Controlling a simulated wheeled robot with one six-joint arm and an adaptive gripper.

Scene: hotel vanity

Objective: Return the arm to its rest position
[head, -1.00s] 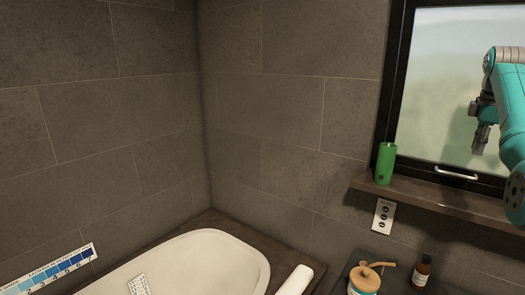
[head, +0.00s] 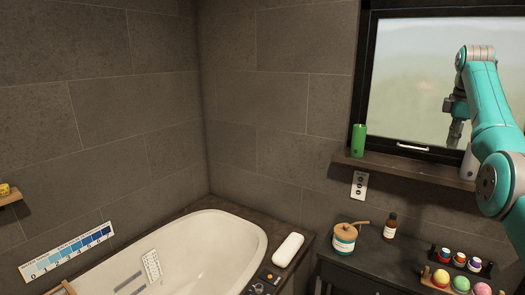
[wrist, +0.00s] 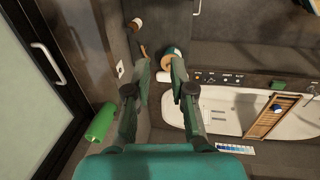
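My arm is raised at the right of the head view, bent so that my gripper (head: 455,138) hangs down in front of the window (head: 415,80). In the wrist view my gripper (wrist: 161,68) has its two fingers apart, with nothing held between them. Past the fingertips, that view shows the jar with a wooden lid (wrist: 173,56) and a brown bottle (wrist: 136,24), both well beyond my gripper.
A green can (head: 359,140) and a white container (head: 468,163) stand on the window ledge (head: 410,170). The bathtub (head: 205,228) is at lower left. The dark counter (head: 370,262) bears the jar (head: 345,238), the bottle (head: 390,227) and racks of colourful items (head: 460,275).

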